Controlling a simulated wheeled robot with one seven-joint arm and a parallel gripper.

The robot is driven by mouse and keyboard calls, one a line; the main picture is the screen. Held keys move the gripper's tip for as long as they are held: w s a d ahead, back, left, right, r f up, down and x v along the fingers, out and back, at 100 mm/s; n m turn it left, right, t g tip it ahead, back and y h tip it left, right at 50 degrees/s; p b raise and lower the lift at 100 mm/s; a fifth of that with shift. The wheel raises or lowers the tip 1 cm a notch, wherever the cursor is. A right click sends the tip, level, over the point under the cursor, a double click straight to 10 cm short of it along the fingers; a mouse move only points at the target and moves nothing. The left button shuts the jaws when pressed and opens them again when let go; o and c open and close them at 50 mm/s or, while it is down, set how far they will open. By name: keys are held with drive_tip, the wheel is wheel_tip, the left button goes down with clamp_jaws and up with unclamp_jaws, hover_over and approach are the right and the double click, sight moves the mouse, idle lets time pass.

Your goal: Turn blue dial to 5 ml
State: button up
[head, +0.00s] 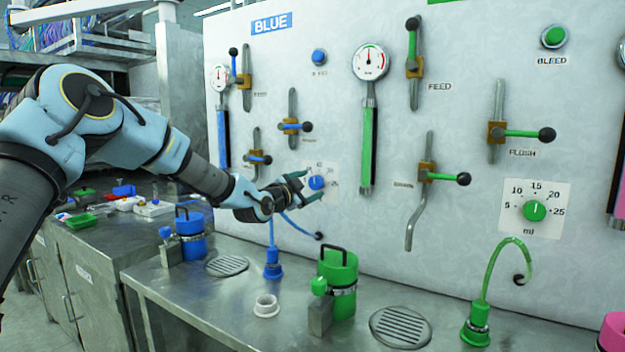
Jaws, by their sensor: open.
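The blue dial (316,183) is a small round blue knob on a white scale plate (320,169) on the upright panel, under the BLUE sign (271,23). The plate's numbers are too small to read surely, and the dial's pointer setting cannot be told. My gripper (307,187) is open at the dial, its dark fingers with green tips reaching toward the panel. The fingers overlap the lower left of the plate in the head view. Whether they touch the dial cannot be told.
Blue-handled levers (291,126) stand above and left of the dial. A green dial (535,210) and green levers (445,178) are to the right. Below, the steel counter holds a blue canister (191,235), a green canister (338,283), a white cup (266,306) and round drains (400,326).

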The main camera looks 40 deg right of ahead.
drive_tip(key=shift+x, duration=1.1)
drive_tip(key=shift+s, duration=0.1)
clamp_jaws()
